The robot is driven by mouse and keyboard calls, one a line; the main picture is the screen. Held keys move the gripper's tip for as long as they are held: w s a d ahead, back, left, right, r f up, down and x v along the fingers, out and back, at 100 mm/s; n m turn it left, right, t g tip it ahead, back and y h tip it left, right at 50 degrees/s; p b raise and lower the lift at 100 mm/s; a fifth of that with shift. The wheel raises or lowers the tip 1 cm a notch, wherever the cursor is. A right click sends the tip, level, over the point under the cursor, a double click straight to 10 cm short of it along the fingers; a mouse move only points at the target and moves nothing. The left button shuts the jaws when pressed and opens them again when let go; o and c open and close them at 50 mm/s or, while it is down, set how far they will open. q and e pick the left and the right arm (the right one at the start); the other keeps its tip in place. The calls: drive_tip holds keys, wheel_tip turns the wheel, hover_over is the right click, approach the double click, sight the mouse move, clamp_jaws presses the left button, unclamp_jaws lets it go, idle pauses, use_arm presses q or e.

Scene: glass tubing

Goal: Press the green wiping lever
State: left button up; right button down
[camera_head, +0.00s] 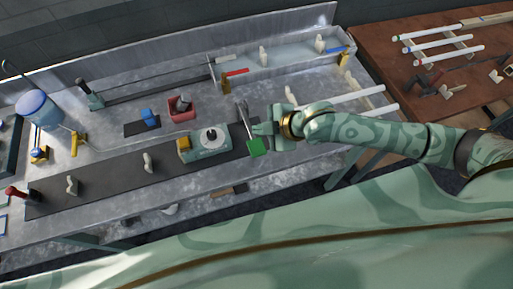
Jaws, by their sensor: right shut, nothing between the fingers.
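The green wiping lever (257,147) shows as a bright green square paddle near the middle of the bench, at the right end of the dark mat. A grey bar rises up and left behind it. My right gripper (258,130) is just above and right of the green paddle, its arm coming in from the right. It is shut and empty. I cannot tell whether its fingertips touch the paddle or the bar. My left gripper is out of view.
A pale green device with a round dial (207,143) stands just left of the paddle. A blue container (37,108) is far left. White tubes (435,42) lie on the brown table (385,62).

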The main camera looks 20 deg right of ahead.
drive_tip(key=b, duration=0.5)
hover_over(250, 143)
drive_tip(key=s+d, duration=0.2)
drive_tip(key=d, duration=0.1)
drive_tip(key=f, duration=0.4)
drive_tip(key=shift+s+a+f, duration=0.2)
drive_tip(key=shift+a+f, duration=0.05)
drive_tip(key=shift+f, duration=0.95)
drive_tip(key=shift+f, duration=0.15)
drive_tip(key=shift+f, duration=0.3)
